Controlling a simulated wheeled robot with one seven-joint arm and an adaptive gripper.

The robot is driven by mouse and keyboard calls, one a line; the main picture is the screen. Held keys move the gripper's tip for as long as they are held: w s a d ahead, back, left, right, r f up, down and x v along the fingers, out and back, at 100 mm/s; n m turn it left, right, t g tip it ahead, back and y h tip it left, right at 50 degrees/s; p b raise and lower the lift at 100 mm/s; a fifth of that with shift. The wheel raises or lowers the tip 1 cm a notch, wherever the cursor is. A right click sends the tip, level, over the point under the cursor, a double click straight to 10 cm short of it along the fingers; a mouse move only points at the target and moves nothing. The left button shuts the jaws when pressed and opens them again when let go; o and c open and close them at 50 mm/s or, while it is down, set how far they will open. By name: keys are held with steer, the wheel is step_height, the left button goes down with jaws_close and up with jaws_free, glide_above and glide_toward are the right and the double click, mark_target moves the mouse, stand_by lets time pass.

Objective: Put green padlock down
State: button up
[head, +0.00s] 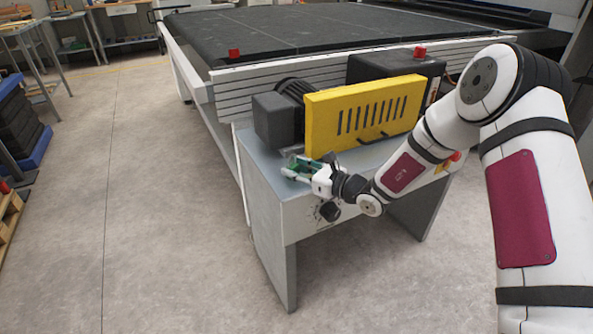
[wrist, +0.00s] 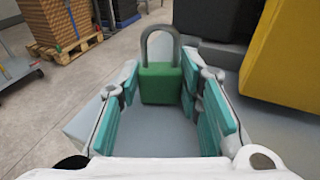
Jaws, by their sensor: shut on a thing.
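The green padlock (wrist: 161,84) with its grey shackle stands upright between the teal finger pads of my gripper (wrist: 160,92) in the wrist view. The shackle points up and away from the palm. The right pad lies close along the padlock's side. In the head view my gripper (head: 303,171) is over the left end of the grey machine table (head: 262,175). The padlock is mostly hidden there by the fingers. I cannot tell whether its base touches the table top.
The yellow guard (head: 362,113) and a dark motor (head: 277,118) stand on the table just behind my gripper. The table's left edge is close by. In the wrist view a wooden pallet with a stack (wrist: 62,25) stands on the floor beyond.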

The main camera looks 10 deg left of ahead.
steer(key=shift+f, duration=0.15)
steer(key=o, duration=1.2)
steer(key=shift+o, duration=0.2)
steer(key=shift+r, duration=0.25)
steer(key=p+v, duration=0.2)
steer(key=v, duration=1)
